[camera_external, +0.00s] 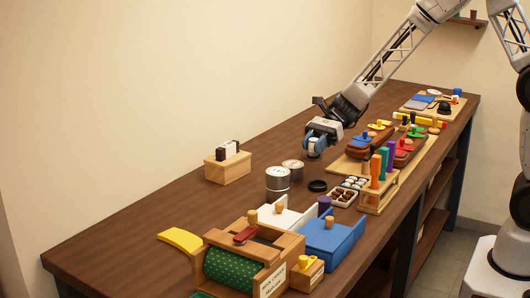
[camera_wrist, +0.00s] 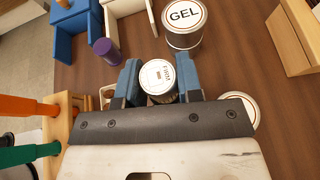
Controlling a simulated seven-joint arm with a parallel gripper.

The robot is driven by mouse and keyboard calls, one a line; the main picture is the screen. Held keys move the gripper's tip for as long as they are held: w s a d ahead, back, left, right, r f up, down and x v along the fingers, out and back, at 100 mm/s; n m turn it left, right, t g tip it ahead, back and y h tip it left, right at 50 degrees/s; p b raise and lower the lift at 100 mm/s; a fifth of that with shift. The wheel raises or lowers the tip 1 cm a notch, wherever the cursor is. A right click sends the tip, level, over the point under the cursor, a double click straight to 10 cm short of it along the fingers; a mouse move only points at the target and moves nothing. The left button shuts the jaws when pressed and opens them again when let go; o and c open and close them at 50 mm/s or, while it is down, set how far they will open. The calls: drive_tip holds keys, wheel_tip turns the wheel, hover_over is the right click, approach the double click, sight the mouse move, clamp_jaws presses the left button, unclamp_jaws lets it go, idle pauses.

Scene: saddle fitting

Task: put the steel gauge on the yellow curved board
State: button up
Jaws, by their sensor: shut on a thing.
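The yellow curved board (camera_external: 180,240) lies at the left front of the table, beside a wooden box with a green roller. It is not in the wrist view. My gripper (camera_external: 315,146) is over the middle of the table, pointing down. Its blue fingers are shut on a small round metal piece with a white printed face, which I take for the steel gauge (camera_wrist: 158,77). In the wrist view my gripper (camera_wrist: 158,84) grips it on both sides. Its lower part is partly hidden; the external view shows only a little of it under the fingers.
A GEL tin (camera_external: 278,182) and a smaller tin (camera_external: 293,170) stand close to my gripper. A wooden block with upright pieces (camera_external: 228,168) is farther left. A blue holder (camera_external: 330,240), a white holder (camera_external: 287,217) and the roller box (camera_external: 250,255) crowd the front. Bare table lies left of the tins.

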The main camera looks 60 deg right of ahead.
drive_tip(key=shift+n+g, duration=0.6)
drive_tip(key=shift+g, duration=0.2)
drive_tip(key=w+a, duration=0.2)
drive_tip(key=a, duration=0.2)
drive_tip(key=w+a, duration=0.2)
drive_tip(key=a, duration=0.1)
drive_tip(key=w+a, duration=0.3)
drive_tip(key=a, duration=0.1)
drive_tip(key=shift+a+r, duration=0.3)
drive_tip(key=w+a+n+g, duration=0.1)
drive_tip(key=w+a, duration=0.2)
drive_tip(key=a, duration=0.7)
drive_tip(key=n+g, duration=0.2)
hover_over(184, 242)
drive_tip(key=shift+r, duration=0.35)
drive_tip(key=shift+f, duration=3.15)
drive_tip(key=shift+f, duration=1.9)
drive_tip(key=shift+f, duration=0.15)
